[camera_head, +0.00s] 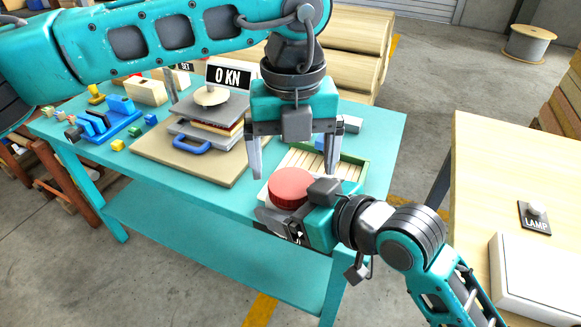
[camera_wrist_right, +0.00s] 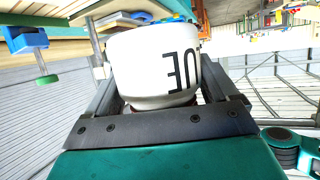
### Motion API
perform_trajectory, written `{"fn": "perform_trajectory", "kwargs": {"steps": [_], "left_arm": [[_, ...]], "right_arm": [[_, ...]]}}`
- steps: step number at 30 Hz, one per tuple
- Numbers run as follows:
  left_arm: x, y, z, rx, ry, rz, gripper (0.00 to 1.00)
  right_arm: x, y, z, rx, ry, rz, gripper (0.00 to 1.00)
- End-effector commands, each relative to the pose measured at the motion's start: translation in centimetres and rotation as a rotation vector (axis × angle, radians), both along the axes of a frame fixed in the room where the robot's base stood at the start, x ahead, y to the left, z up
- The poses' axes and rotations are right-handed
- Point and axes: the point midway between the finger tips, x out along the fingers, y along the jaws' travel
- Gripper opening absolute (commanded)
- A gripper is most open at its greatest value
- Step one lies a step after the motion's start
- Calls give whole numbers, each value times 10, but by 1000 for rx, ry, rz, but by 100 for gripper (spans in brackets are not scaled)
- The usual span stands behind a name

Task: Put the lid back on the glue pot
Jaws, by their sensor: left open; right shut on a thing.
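The white glue pot (camera_wrist_right: 150,70) fills the middle of the right wrist view, with large dark letters on its side. It stands between the fingers of my right gripper (camera_head: 285,224), which is shut on it. In the head view a round red lid (camera_head: 290,186) shows at the pot's top, above the right gripper. Whether it is fully seated cannot be told. My left gripper (camera_head: 297,172) is open, pointing down, its fingers spread to either side just above the lid. The pot's body is mostly hidden in the head view by the right gripper.
A green-edged slatted tray (camera_head: 352,170) lies behind the lid on the teal bench (camera_head: 375,130). A press with a blue handle (camera_head: 190,144) sits on a board (camera_head: 150,150) to the left. At right is a pale table (camera_head: 480,180) with a lamp button (camera_head: 535,215).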

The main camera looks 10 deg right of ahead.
Motion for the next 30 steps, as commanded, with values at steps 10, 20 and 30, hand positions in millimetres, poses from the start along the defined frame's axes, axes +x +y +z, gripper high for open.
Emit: {"fn": "perform_trajectory", "kwargs": {"steps": [10, 20, 30], "left_arm": [[0, 1, 18, 6, -2, 0, 95], [2, 2, 42, 7, -3, 192, 81], [1, 2, 52, 9, 0, 286, 81]], "right_arm": [[1, -1, 0, -1, -1, -4, 2], [1, -1, 0, -2, -3, -4, 2], [1, -2, 0, -2, -3, -4, 2]]}}
